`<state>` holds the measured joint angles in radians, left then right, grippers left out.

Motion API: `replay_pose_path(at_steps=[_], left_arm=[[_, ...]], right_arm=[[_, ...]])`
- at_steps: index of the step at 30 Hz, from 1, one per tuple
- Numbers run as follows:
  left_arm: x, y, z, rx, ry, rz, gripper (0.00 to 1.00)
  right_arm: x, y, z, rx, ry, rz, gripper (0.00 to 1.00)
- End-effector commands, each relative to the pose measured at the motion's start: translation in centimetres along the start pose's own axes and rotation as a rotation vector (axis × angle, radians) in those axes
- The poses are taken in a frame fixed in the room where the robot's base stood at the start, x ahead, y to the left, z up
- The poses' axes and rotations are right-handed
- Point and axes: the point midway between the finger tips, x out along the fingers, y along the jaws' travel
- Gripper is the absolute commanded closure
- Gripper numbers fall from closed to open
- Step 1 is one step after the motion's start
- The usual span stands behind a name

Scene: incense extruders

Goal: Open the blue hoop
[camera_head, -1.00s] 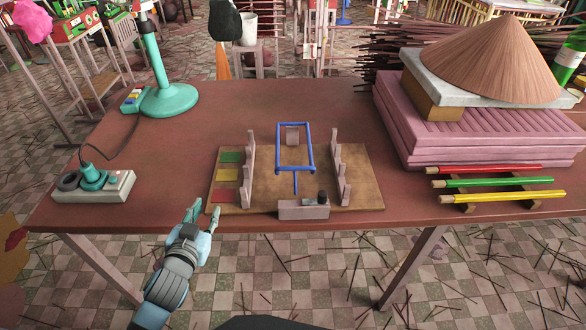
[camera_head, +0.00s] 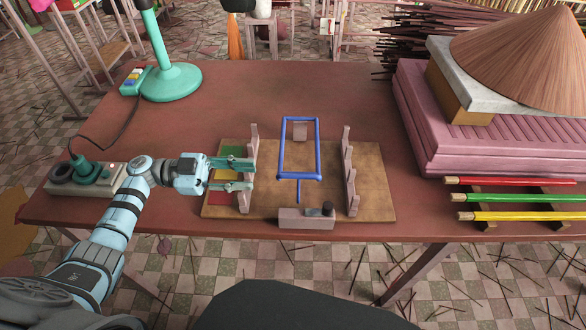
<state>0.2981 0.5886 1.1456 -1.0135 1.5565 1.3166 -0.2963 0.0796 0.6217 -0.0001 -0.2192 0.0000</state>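The blue hoop (camera_head: 299,178) is a rectangular frame over the middle of a brown wooden board (camera_head: 271,196), with a short blue bar pointing toward the front. A notched post rack (camera_head: 245,195) stands to its left and another (camera_head: 347,175) to its right. My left gripper (camera_head: 251,174) is open and empty, pointing right, left of the hoop and apart from it. Its fingertips overlap the left rack in the picture; I cannot tell whether they touch it. My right gripper is not in view.
A grey block with a dark knob (camera_head: 306,217) sits at the board's front edge. Pink stacked trays (camera_head: 470,150) and red, green and yellow sticks (camera_head: 520,198) lie to the right. A teal stand (camera_head: 170,82) is at back left. The table (camera_head: 240,95) behind the board is clear.

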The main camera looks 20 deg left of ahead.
Motion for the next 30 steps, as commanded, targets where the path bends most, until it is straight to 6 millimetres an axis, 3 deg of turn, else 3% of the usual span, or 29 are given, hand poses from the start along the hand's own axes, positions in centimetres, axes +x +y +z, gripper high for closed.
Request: replay_pose_path(at_steps=[6, 13, 18, 26, 30], left_arm=[[5.7, -0.1, -0.5, 0.002, 0.007, 0.001, 0.70], [9.7, -0.1, -0.3, 0.003, 0.006, -0.003, 0.70], [10.8, -0.1, -0.2, 0.003, 0.004, -0.005, 0.70], [11.0, -0.1, -0.2, 0.003, 0.003, -0.005, 0.70], [10.9, -0.1, -0.2, 0.003, 0.003, -0.005, 0.93]], right_arm=[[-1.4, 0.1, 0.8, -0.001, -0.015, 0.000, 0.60], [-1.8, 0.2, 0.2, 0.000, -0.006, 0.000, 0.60], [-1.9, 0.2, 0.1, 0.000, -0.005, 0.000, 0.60], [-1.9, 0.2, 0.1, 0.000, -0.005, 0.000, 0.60], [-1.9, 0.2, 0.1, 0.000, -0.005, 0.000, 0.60]])
